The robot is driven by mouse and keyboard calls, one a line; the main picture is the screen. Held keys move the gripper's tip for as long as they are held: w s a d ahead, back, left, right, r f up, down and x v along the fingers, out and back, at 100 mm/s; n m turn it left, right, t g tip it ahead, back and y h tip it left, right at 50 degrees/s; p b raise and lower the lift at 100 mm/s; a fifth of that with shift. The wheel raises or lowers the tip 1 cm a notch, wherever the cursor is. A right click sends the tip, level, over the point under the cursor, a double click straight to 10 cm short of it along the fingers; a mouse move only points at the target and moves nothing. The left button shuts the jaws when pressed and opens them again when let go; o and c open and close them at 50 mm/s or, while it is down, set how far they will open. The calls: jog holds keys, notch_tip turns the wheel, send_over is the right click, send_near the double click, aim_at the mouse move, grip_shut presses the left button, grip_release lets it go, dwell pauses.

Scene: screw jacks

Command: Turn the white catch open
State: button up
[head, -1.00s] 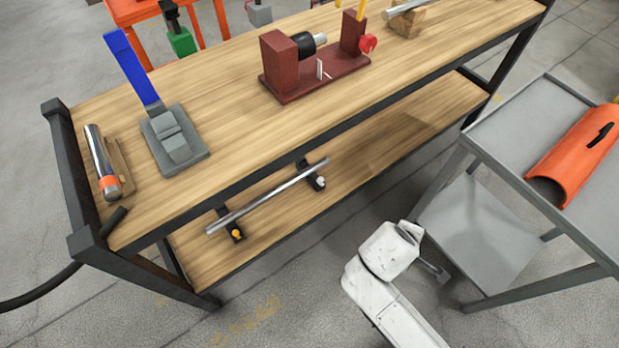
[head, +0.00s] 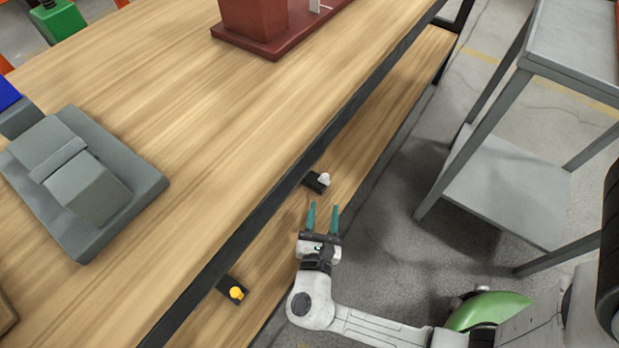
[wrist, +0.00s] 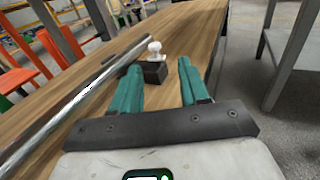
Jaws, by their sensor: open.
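The white catch (head: 324,179) is a small white knob on a black block (head: 313,183) on the bench's lower shelf. In the wrist view the white catch (wrist: 155,50) stands on its black block (wrist: 153,74), just beyond my fingertips and between them in the picture. My gripper (head: 322,207) is open and empty, its teal fingers pointing at the catch without visibly touching it. The gripper also shows in the wrist view (wrist: 159,66). A metal rod (wrist: 82,98) runs along the left in the wrist view, up to the block; the head view hides it.
A yellow catch (head: 236,293) on another black block sits nearer on the lower shelf (head: 384,108). The wooden bench top (head: 190,110) overhangs the shelf. It carries a grey pedal-like fixture (head: 85,190) and a dark red stand (head: 262,30). A grey cart (head: 500,195) stands at right, with clear floor between.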

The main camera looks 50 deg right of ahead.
aim_at(325, 180)
jog(key=shift+w+a+f+n+t, duration=0.15)
jog(key=shift+w+f+n+t, duration=0.15)
jog(key=shift+t, duration=0.1)
jog(key=shift+w, duration=0.2)
jog(key=b+x, duration=0.3)
jog(key=x, duration=0.6)
jog(key=shift+d, duration=0.25)
jog(key=shift+w+d+b, duration=0.2)
jog(key=shift+d+b, duration=0.15)
jog(key=shift+d, duration=0.15)
jog(key=shift+c, duration=0.3)
grip_shut()
